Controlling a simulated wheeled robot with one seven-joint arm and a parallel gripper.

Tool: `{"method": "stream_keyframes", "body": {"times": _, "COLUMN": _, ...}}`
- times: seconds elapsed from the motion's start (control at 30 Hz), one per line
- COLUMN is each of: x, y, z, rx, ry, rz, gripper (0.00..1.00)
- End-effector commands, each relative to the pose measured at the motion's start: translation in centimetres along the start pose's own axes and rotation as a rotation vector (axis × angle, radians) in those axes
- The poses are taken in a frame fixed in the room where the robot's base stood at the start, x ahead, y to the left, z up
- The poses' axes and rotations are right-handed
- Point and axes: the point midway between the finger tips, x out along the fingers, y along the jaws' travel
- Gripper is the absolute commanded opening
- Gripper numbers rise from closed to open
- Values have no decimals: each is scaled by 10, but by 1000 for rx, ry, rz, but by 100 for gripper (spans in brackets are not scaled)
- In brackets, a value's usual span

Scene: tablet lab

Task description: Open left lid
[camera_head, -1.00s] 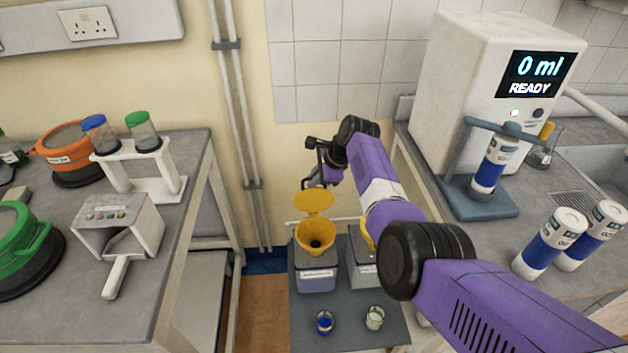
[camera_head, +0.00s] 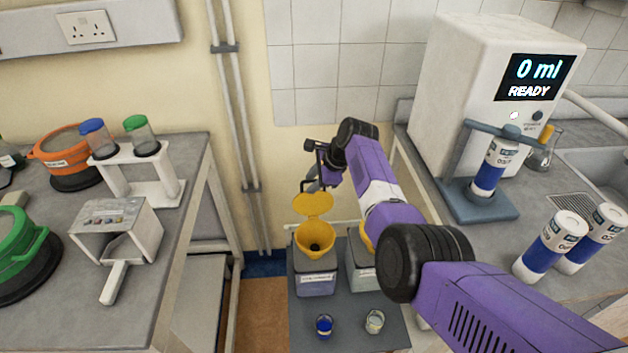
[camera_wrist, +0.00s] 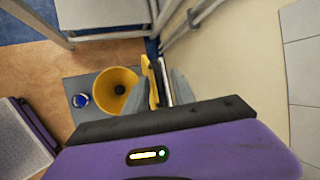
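The left container (camera_head: 315,281) stands on a low grey stand and has a yellow funnel-shaped top (camera_head: 316,246). Its yellow lid (camera_head: 314,203) stands up at the back of the funnel, swung open. In the wrist view the funnel (camera_wrist: 115,90) is open, with a dark hole in it, and the lid (camera_wrist: 152,84) shows nearly edge-on. My gripper (camera_head: 313,181) is just behind and above the lid. In the wrist view its grey fingers (camera_wrist: 161,92) are apart, with the lid edge near the left finger; contact cannot be told. The right container (camera_head: 362,277) is mostly hidden by my arm.
A blue cup (camera_head: 324,326) and a clear cup (camera_head: 374,321) stand on the front of the low stand (camera_head: 350,340). Benches flank it: the left holds a tube rack (camera_head: 150,185), the right a dispenser (camera_head: 480,90) and bottles. The wall is close behind.

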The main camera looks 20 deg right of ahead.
Motion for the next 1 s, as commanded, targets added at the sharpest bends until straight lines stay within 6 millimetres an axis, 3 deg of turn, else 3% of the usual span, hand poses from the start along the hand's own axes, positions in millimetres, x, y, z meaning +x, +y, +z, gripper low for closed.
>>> {"method": "stream_keyframes", "body": {"times": 0.17, "x": -9, "y": -1, "z": 0, "rx": 0, "ry": 0, "rz": -2, "gripper": 31}}
{"method": "stream_keyframes", "body": {"times": 0.7, "x": -70, "y": 0, "z": 0, "rx": -1, "ry": 0, "rz": -1, "gripper": 31}}
{"method": "stream_keyframes", "body": {"times": 1.0, "x": -78, "y": 0, "z": 0, "rx": 0, "ry": 0, "rz": 1, "gripper": 31}}
